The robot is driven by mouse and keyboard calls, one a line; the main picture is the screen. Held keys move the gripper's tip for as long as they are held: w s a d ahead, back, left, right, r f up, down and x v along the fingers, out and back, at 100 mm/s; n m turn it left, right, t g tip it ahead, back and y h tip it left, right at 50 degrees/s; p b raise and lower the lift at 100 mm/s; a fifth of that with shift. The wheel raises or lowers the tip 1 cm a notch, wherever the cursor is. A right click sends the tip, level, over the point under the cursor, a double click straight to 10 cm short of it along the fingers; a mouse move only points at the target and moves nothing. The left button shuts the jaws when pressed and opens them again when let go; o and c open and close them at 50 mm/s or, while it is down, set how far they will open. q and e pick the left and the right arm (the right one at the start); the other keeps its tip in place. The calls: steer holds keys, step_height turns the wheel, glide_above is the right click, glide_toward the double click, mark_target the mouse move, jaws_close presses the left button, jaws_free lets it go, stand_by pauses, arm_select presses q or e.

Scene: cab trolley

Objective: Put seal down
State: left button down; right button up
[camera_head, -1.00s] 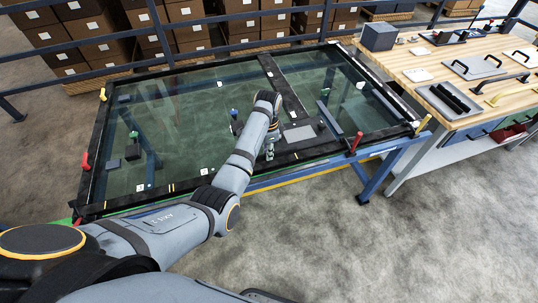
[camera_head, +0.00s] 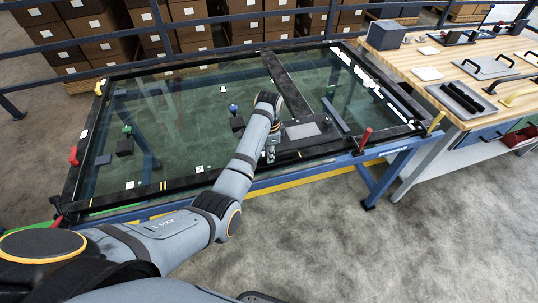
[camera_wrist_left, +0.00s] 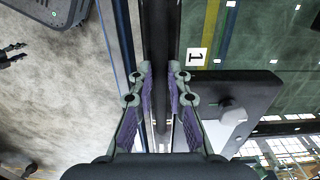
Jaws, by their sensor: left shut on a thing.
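My left gripper (camera_head: 270,154) is at the front edge of the glass pane (camera_head: 190,110), near the middle of its long side. In the left wrist view the gripper (camera_wrist_left: 160,95) has its two purple-padded fingers on either side of a long black strip, which looks like the seal (camera_wrist_left: 160,35), and it is shut on it. The strip runs along the pane's edge; I cannot tell whether it touches the frame below. The black frame (camera_head: 120,198) goes around the pane.
A red clamp handle (camera_head: 365,138) and a yellow one (camera_head: 437,121) stand along the front edge. A dark block (camera_wrist_left: 235,95) is close beside the fingers. A wooden workbench (camera_head: 480,55) with tools stands at the right. The floor in front is clear.

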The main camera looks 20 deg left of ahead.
arm_select(q)
steer(key=c, duration=1.5)
jaws_free()
steer(key=shift+f, duration=0.15)
steer(key=shift+o, duration=1)
steer(key=shift+w, duration=0.1)
arm_select(e)
steer(key=shift+s+a, duration=0.1)
steer(key=shift+s, duration=0.5)
steer(key=shift+w+a+f, duration=0.1)
